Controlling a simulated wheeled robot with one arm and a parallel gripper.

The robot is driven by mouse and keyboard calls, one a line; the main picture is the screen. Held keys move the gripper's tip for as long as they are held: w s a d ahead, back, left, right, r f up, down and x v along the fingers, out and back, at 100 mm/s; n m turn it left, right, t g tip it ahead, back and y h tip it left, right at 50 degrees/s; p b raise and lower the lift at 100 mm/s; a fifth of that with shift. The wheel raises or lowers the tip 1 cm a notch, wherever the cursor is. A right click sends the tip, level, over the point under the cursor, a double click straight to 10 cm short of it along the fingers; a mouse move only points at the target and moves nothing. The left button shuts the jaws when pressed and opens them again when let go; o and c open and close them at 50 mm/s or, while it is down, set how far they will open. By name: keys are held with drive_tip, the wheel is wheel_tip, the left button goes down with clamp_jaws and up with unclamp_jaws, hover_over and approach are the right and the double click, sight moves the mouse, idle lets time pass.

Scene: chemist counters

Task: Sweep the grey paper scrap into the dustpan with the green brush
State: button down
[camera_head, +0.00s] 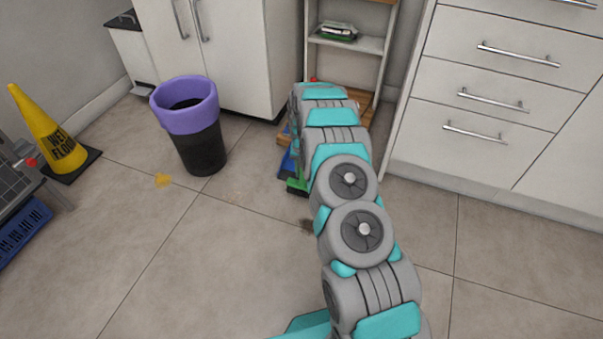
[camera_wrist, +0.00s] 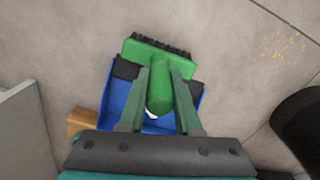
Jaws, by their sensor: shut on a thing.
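The green brush (camera_wrist: 160,85) is in my gripper (camera_wrist: 165,74). The two fingers are shut on its handle, and its dark bristles point to the top of the wrist view. The blue dustpan (camera_wrist: 115,99) lies on the floor beneath the brush and fingers, partly covered by them. A small pale bit (camera_wrist: 151,116) shows beside the handle over the dustpan; I cannot tell whether it is the grey paper scrap. In the head view my arm hides most of this; only slivers of the brush (camera_head: 297,186) and dustpan (camera_head: 287,163) show.
A black bin with a purple rim (camera_head: 187,117) stands left of the dustpan. Yellow crumbs (camera_head: 163,180) lie on the floor near it. A wet-floor cone (camera_head: 54,141) is far left. A shelf (camera_head: 345,42) and drawers (camera_head: 492,85) stand behind.

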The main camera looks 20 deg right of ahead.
drive_tip(key=shift+w+d, duration=0.3)
drive_tip(key=shift+w, duration=0.25)
drive_tip(key=shift+d, duration=0.1)
drive_tip(key=shift+w+d+r, duration=0.2)
drive_tip(key=shift+w+d, duration=0.15)
drive_tip(key=shift+w, duration=0.2)
drive_tip(key=shift+w+d+r, duration=0.2)
drive_tip(key=shift+w+d, duration=0.15)
drive_tip(key=shift+w, duration=0.15)
drive_tip(key=shift+w+d+r+b, duration=0.15)
drive_tip(key=shift+w+d+b, duration=0.35)
drive_tip(key=shift+w+d, duration=0.35)
drive_tip(key=shift+w, duration=0.2)
